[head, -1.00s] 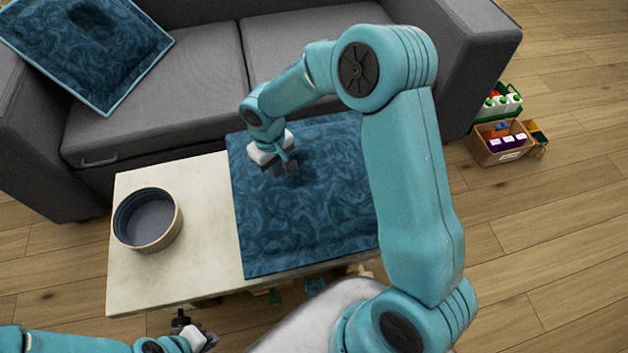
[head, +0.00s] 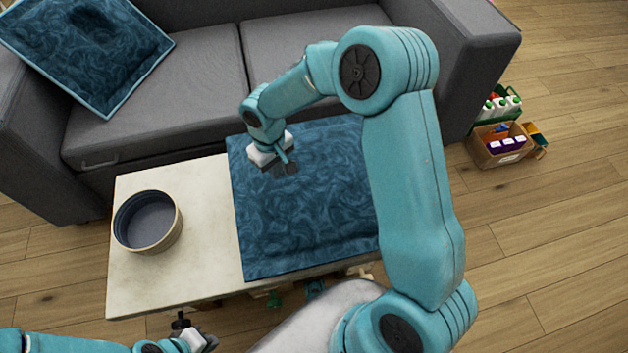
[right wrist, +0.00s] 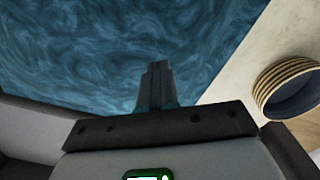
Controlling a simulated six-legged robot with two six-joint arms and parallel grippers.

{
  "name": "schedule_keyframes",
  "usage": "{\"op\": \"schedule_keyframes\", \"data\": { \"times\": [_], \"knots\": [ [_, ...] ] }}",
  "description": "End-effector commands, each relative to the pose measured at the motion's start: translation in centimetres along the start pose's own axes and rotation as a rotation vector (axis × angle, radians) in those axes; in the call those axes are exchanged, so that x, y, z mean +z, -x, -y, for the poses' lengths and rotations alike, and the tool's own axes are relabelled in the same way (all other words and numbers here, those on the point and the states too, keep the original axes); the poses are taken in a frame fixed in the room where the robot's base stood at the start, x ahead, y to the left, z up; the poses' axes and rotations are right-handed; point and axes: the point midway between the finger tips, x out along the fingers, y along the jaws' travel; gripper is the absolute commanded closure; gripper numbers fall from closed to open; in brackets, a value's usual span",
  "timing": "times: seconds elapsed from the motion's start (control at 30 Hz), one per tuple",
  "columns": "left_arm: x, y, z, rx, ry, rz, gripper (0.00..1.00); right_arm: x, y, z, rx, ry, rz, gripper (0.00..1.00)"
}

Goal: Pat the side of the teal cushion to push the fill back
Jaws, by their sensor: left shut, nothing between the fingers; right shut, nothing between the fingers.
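The teal cushion (head: 310,220) lies flat on the low table, its swirled fabric filling the table's right half. It also fills much of the right wrist view (right wrist: 80,50). My right gripper (head: 285,168) is over the cushion's far left part, fingers shut and empty. In the right wrist view the closed fingers (right wrist: 157,80) point at the fabric; whether they touch it I cannot tell. My right arm hides the cushion's right edge. My left gripper (head: 182,322) is shut and empty, low at the table's near edge, away from the cushion.
A round bowl (head: 148,222) stands on the pale table (head: 140,285) left of the cushion. A grey sofa (head: 200,75) stands behind, with another blue cushion (head: 60,70) with a dark hollow leaning on it. A box of bottles (head: 503,148) is on the floor at right.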

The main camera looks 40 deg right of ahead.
Motion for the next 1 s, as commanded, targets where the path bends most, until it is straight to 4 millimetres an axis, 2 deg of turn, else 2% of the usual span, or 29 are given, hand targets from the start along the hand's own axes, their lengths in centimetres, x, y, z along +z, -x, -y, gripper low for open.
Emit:
{"op": "schedule_keyframes", "data": {
  "times": [0.03,0.57,1.0],
  "knots": [
    [0.0,0.8,-0.3,0.000,0.000,0.000,1.00,0.0,1.1,0.0,0.000,0.000,-0.001,1.00],
    [0.1,4.7,-1.7,0.000,0.000,0.000,1.00,0.0,6.9,0.0,0.000,0.002,-0.001,1.00],
    [0.1,4.7,-1.7,0.000,0.000,0.000,1.00,0.0,7.0,0.0,0.000,0.001,0.000,1.00]
  ]
}}
